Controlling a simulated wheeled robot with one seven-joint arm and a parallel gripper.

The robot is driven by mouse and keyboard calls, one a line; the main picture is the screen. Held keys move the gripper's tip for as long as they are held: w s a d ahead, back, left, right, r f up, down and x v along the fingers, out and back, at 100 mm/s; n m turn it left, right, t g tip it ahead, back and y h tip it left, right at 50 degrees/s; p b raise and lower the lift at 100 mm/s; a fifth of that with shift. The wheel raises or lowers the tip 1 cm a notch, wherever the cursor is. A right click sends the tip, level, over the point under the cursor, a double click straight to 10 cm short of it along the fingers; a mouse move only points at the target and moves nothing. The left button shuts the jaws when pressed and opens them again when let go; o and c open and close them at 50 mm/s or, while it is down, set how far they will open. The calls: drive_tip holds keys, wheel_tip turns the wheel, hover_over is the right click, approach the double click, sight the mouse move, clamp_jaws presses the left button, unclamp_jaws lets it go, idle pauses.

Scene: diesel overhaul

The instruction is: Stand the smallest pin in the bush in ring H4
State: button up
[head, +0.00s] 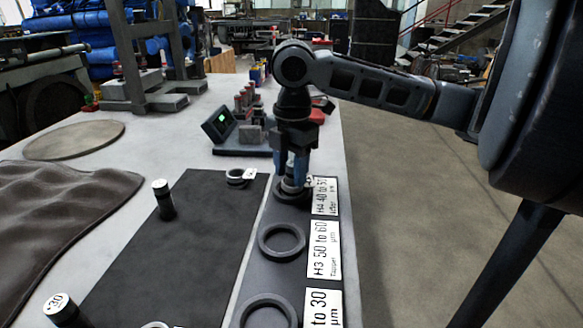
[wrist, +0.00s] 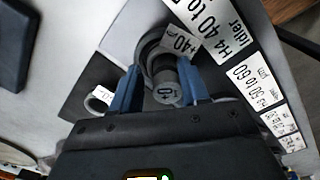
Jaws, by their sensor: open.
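My gripper (head: 292,180) is over ring H4 (head: 281,197) at the far end of the ring strip. In the wrist view its blue fingers (wrist: 158,92) are open on either side of a grey pin (wrist: 168,93) with a marked pale top. That pin is upright or nearly so at ring H4; how deep it sits in the bush is hidden. A bush tag (wrist: 180,42) reading about 40 shows beside it. A dark pin (head: 164,202) with a white top stands on the black mat. Another pin (head: 62,308), marked 30, is at the lower left.
Ring H3 (head: 264,242) and a nearer ring (head: 248,311) look empty. A tagged bush (head: 236,180) sits on the black mat (head: 190,250). A small gauge with a green display (head: 219,122) stands behind. The table's right edge runs just past the labels.

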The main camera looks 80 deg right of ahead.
drive_tip(key=shift+s+a+f, duration=0.1)
drive_tip(key=shift+s+f, duration=0.05)
drive_tip(key=shift+f, duration=0.3)
drive_tip(key=shift+s+a+f, duration=0.1)
drive_tip(key=shift+f, duration=0.35)
wheel_tip(320, 180, up, 10)
drive_tip(key=shift+w+d+f+p, duration=0.1)
drive_tip(key=shift+f+p, duration=0.1)
drive_tip(key=shift+p, duration=0.5)
